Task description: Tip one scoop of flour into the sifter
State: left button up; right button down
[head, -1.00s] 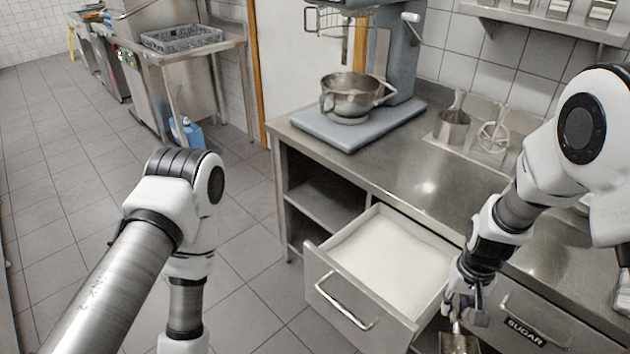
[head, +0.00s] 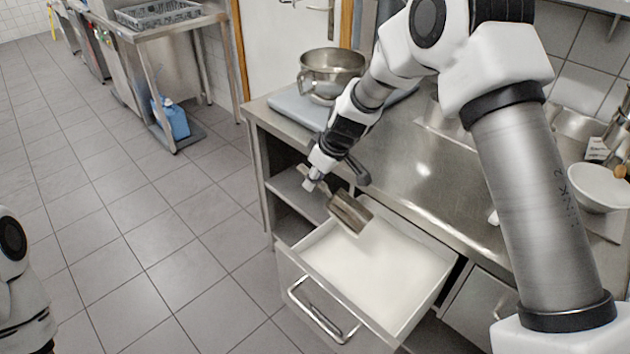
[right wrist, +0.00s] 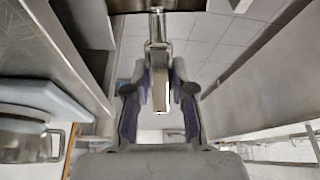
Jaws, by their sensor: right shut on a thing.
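My right gripper (head: 318,180) is shut on the handle of a metal scoop (head: 350,212); the handle also shows between the fingers in the right wrist view (right wrist: 158,85). The scoop is over the back left part of the open flour drawer (head: 318,317), which holds smooth white flour (head: 385,275). I cannot tell whether flour is in the scoop. A metal cup (head: 448,122), possibly the sifter, stands on the counter, mostly hidden by my right arm. My left arm shows only at the lower left edge; its gripper is out of view.
A steel bowl (head: 330,72) stands on a grey base (head: 290,106) at the counter's far left. A white bowl (head: 598,190) is at the right. The steel counter (head: 425,180) is bare in the middle. A closed drawer (head: 480,300) is right of the flour drawer.

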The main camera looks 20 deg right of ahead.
jog(key=shift+w+d+f+b, duration=0.4)
jog(key=shift+d+f, duration=0.25)
jog(key=shift+f, duration=0.15)
jog(key=shift+s+a+f+b, duration=0.2)
jog(key=shift+s+f+b, duration=0.05)
jog(key=shift+f+b, duration=0.25)
jog(key=shift+s+a+f+b, duration=0.2)
jog(key=shift+f+b, duration=0.15)
jog(key=shift+b, duration=0.15)
jog(key=shift+s+d+f+b, duration=0.2)
jog(key=shift+f+b, duration=0.8)
jog(key=shift+f, duration=0.3)
jog(key=shift+s+d+f+b, duration=0.2)
jog(key=shift+f+b, duration=0.8)
jog(key=shift+f, duration=0.25)
jog(key=shift+s+d+f+b, duration=0.2)
jog(key=shift+f+b, duration=0.8)
jog(key=shift+f, duration=0.3)
jog(key=shift+f+b, duration=0.4)
jog(key=shift+b, duration=0.05)
jog(key=shift+r, duration=0.1)
